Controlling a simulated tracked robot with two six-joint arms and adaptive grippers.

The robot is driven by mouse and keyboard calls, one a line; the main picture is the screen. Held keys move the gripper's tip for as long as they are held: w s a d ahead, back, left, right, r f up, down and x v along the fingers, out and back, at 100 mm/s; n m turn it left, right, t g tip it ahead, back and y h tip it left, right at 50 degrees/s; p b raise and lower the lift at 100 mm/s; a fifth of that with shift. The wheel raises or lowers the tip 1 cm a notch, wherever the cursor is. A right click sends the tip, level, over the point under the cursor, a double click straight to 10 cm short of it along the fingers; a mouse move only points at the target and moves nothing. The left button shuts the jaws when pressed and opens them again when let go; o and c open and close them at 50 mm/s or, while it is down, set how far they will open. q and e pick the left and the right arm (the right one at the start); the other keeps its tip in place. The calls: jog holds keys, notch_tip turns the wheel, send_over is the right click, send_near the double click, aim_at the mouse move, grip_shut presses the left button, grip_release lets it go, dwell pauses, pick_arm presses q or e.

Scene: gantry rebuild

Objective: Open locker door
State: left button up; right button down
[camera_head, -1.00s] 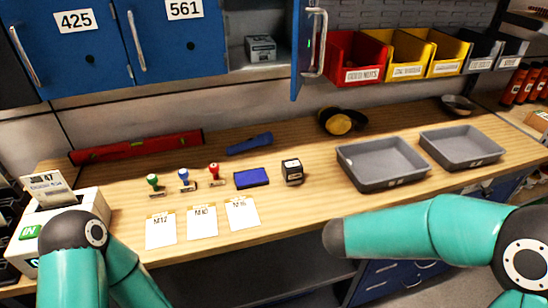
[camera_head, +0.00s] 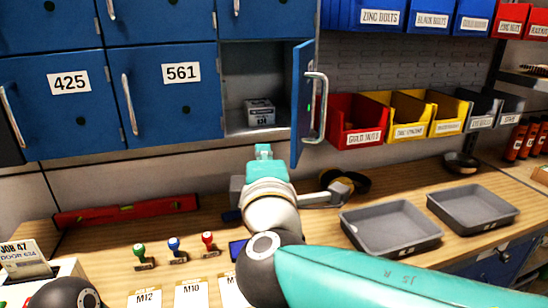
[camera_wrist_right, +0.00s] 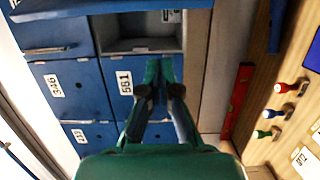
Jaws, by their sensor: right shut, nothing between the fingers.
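An open blue locker (camera_head: 232,80) holds a small grey box (camera_head: 259,112). Its door (camera_head: 300,104) stands swung out at the right, with a silver bar handle (camera_head: 317,108). Closed locker doors 425 (camera_head: 62,108) and 561 (camera_head: 165,98) are to its left; 561 (camera_wrist_right: 118,84) also shows in the right wrist view. My right gripper (camera_head: 263,152) is shut and empty, just below the open locker in the picture, left of the open door and apart from its handle. Its fingers (camera_wrist_right: 160,68) show in the wrist view before the lockers. My left gripper is out of view.
Red, yellow and grey bins (camera_head: 355,122) hang right of the open door. Two grey trays (camera_head: 400,248), several stamps (camera_head: 175,250), paper cards and a red level (camera_head: 125,212) lie on the wooden bench. A printed job slip (camera_head: 25,260) stands at lower left.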

pick_arm(q)
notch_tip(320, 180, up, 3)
jog(key=p, duration=0.2)
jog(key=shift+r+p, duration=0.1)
jog(key=shift+p, duration=0.25)
pick_arm(e)
jog(key=w+d, duration=0.1)
jog(key=w, duration=0.1)
jog(key=w+d, duration=0.2)
jog(key=shift+w+d, duration=0.1)
jog(key=shift+w, duration=0.2)
jog(key=shift+s, duration=0.1)
